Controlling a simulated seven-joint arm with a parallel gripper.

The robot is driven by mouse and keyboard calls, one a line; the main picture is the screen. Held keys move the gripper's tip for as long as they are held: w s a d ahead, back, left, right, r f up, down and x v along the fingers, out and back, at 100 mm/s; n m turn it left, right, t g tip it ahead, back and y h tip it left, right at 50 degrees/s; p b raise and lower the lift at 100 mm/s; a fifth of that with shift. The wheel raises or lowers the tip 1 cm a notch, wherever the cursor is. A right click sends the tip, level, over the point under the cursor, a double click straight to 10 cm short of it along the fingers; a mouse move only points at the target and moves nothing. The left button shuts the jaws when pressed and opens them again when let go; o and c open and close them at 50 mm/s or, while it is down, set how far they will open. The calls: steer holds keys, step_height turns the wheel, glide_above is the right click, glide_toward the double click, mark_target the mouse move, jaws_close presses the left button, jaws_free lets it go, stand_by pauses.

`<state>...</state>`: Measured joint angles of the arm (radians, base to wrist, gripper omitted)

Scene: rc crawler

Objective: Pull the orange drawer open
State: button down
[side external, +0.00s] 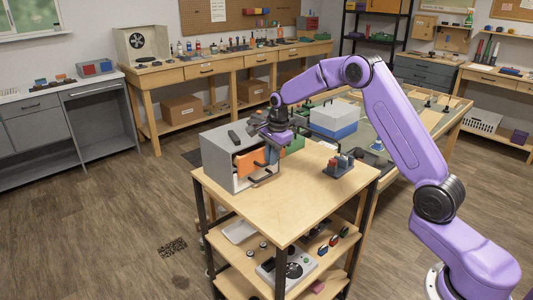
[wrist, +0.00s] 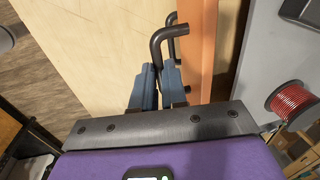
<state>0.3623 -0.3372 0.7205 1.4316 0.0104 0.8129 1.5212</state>
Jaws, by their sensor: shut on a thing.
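The orange drawer (side external: 248,163) is in a grey cabinet (side external: 214,158) on the wooden-topped cart. In the wrist view its orange front (wrist: 207,45) runs upright, with a narrow gap between it and the grey cabinet body (wrist: 262,55). A black bent bar handle (wrist: 160,38) stands out from the front. My gripper (wrist: 158,72) has blue-grey fingers closed on the handle, close beside the orange front. In the side view my gripper (side external: 273,152) is at the cabinet's front right, and its fingertips are hard to make out.
A dark remote-like object (side external: 234,137) lies on the cabinet. A dark holder with small items (side external: 340,165) stands at the right of the cart top (side external: 300,205). A red wire spool (wrist: 287,99) shows in the wrist view. The cart top in front of the cabinet is clear.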

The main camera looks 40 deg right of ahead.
steer(key=s, duration=0.7)
steer(key=c, duration=1.2)
jaws_free()
steer(key=shift+o, duration=0.2)
steer(key=shift+r, duration=0.15)
steer(key=s+r, duration=0.3)
steer(key=r, duration=1.4)
steer(key=shift+s, duration=0.1)
